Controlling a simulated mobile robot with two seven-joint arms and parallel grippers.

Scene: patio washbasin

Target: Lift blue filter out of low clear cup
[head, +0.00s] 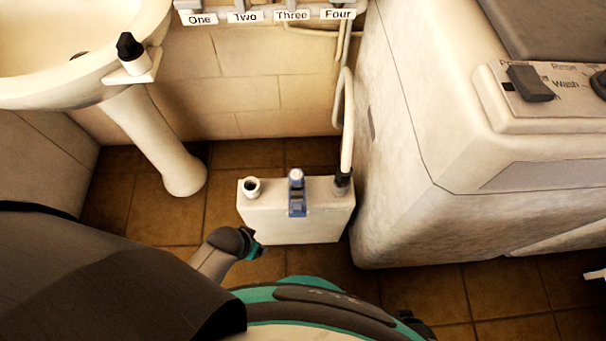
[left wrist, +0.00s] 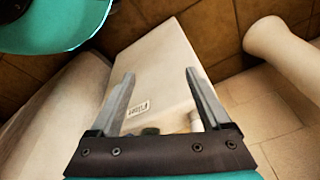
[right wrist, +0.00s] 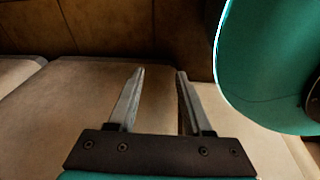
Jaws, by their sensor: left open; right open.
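A blue part with a pale round top (head: 297,196), likely the blue filter, stands upright at the middle of a white box (head: 318,231) on the floor. I cannot make out a clear cup around it. My left gripper (left wrist: 160,73) is open and empty in the left wrist view, over the white box, which bears a small printed label. In the head view my left arm ends beside the box's lower left, its fingers not clearly visible. My right gripper (right wrist: 160,71) is open and empty over a pale flat surface. The blue part shows in neither wrist view.
A white collar (head: 251,188) and a dark hose end (head: 342,180) flank the blue part. A washing machine (head: 400,170) stands close on the right. The basin pedestal (head: 165,150) is on the left. Numbered taps (head: 270,15) line the wall. Tiled floor lies left of the box.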

